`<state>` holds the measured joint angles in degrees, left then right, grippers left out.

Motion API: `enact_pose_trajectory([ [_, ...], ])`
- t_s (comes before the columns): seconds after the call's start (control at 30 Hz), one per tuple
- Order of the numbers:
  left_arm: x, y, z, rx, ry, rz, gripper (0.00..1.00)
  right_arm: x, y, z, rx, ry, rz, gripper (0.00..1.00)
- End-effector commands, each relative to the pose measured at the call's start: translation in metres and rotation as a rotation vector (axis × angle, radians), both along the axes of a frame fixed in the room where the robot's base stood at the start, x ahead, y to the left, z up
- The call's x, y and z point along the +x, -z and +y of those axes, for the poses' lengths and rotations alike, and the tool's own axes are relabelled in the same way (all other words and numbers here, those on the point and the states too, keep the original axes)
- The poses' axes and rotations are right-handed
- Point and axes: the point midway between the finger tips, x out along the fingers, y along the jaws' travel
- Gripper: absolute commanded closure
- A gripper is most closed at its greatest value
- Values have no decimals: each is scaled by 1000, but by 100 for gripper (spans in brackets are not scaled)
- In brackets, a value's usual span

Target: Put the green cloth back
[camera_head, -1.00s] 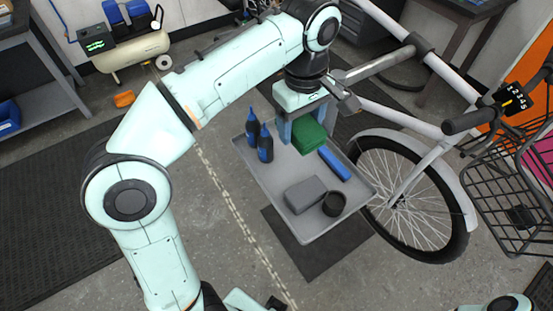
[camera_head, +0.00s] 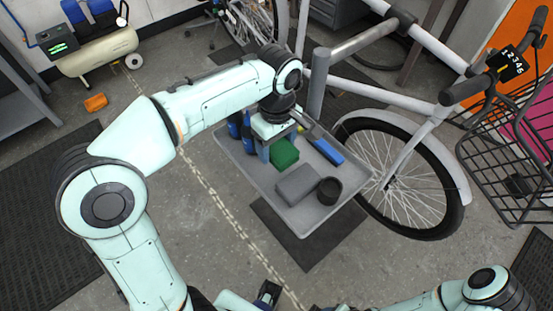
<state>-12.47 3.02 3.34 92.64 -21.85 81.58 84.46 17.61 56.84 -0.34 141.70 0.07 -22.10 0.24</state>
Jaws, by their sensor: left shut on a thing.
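The green cloth (camera_head: 284,154) is a small folded block over the left-middle part of the grey tray (camera_head: 256,183). My left gripper (camera_head: 280,145) points down at the tray and is shut on the green cloth, with a finger on either side. Whether the cloth touches the tray floor is hard to tell. My right arm (camera_head: 452,295) shows at the bottom right edge. A dark gripper-like part (camera_head: 268,293) shows at the bottom middle; its jaws cannot be made out.
The tray also holds blue-and-black bottles (camera_head: 247,133) at the left, a blue bar (camera_head: 328,151), a grey block (camera_head: 297,184) and a dark round cup (camera_head: 330,191). A bike wheel (camera_head: 405,185) stands close at the right. Floor left of the tray is open.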

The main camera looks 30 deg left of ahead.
Motion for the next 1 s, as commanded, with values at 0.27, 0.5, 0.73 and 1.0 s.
enact_pose_trajectory([
  [0.27, 0, 31, 0, 1, -1, 3, 68, -2, 7, 0, 0, -1, 2, 42],
  [0.5, 0, 54, 0, 0, 0, -1, 68, -4, 10, 0, 0, 0, 4, 42],
  [0.73, 0, 54, 0, 1, 0, -1, 68, -4, 10, 0, 0, 0, 4, 42],
  [1.0, 0, 56, 0, 1, 0, -1, 7, -4, 11, 0, 0, 0, 4, 42],
])
